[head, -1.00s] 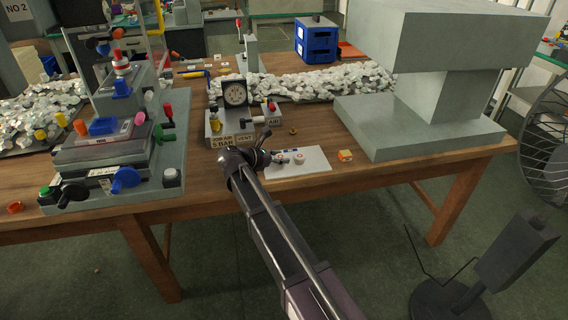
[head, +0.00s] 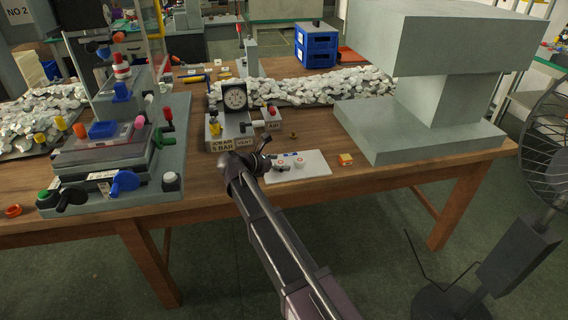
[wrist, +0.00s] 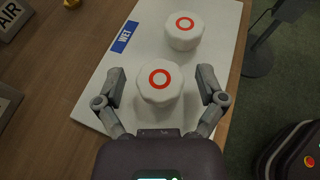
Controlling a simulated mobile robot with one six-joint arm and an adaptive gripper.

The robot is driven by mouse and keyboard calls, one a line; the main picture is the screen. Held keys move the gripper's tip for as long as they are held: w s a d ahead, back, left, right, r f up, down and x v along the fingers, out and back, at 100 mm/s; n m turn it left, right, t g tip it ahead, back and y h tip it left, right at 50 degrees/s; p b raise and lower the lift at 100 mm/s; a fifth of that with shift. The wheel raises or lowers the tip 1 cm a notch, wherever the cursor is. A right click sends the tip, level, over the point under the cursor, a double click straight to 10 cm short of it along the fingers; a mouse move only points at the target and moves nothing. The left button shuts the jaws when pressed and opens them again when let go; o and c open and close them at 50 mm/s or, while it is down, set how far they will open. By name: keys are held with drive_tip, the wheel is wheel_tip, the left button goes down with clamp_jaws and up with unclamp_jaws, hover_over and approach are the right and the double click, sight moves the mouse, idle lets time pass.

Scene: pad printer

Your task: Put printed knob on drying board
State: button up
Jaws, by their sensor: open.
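Two white knobs with red printed rings stand on the white drying board, which bears a blue WET label. In the wrist view, the near knob (wrist: 159,84) is between the fingers of my gripper (wrist: 165,85); the fingers stand apart, with a gap showing on both sides. The far knob (wrist: 184,31) stands farther along the drying board (wrist: 108,78). In the head view, my gripper (head: 276,163) is over the left part of the drying board (head: 310,171), and one knob (head: 299,165) shows to its right.
The air gauge unit (head: 235,115) stands just behind my arm. The pad printer (head: 120,150) is at left and a large grey machine (head: 430,100) at right. A small orange-yellow block (head: 345,159) lies right of the board. A fan (head: 548,140) stands at far right.

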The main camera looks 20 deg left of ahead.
drive_tip(key=shift+r, duration=0.15)
drive_tip(key=shift+r, duration=0.1)
drive_tip(key=p+v, duration=0.4)
drive_tip(key=v, duration=0.6)
drive_tip(key=shift+s+a+r+p, duration=0.1)
drive_tip(key=shift+s+r+p, duration=0.1)
drive_tip(key=shift+p, duration=0.1)
drive_tip(key=shift+s+a+r, duration=0.15)
drive_tip(key=shift+s+a, duration=0.25)
drive_tip(key=shift+s, duration=0.15)
drive_tip(key=shift+d, duration=0.1)
